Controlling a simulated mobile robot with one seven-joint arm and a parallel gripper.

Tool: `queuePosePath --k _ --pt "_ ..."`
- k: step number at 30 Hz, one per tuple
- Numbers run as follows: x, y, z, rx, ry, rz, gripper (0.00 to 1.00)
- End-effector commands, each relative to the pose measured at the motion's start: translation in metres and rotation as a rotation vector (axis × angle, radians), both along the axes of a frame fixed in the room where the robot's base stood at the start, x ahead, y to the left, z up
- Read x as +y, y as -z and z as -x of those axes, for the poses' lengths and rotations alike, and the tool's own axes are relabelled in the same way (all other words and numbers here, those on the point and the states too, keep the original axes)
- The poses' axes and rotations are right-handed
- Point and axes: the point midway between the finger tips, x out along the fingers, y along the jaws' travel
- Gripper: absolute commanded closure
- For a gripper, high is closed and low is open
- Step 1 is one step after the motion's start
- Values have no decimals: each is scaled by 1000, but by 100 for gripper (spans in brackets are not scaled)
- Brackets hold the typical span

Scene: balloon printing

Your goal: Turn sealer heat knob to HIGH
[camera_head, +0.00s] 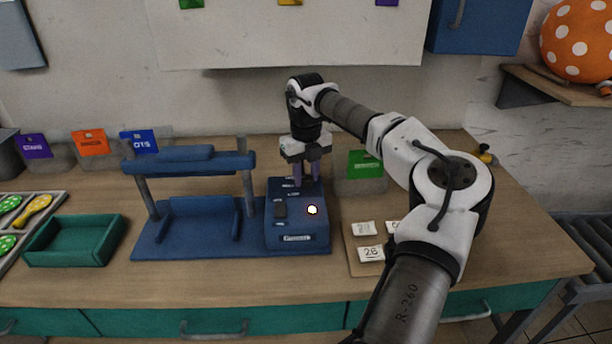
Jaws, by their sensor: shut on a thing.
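The blue sealer (190,240) stands on the table, with a frame of two posts and a bar on its left. Its control box (297,228) is at its right end. The box top has a dark switch (281,210), a glowing light (312,210) and small white labels. My gripper (306,177) points down over the back of the control box. Its fingers are shut on the heat knob, which they hide. I cannot read the knob's setting or the labels near it.
A green tray (75,241) stands left of the sealer. A board with numbered white cards (371,254) lies right of it, near my arm. A green-labelled holder (362,185) stands close behind on the right. The table front is clear.

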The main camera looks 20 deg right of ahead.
Motion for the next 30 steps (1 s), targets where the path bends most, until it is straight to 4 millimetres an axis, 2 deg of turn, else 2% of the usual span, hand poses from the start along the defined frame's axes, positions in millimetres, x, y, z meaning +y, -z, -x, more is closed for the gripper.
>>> queuePosePath --k 18,30 --pt "-1 1 0 0 572 2 92" --pt "0 0 0 -1 818 1 92"
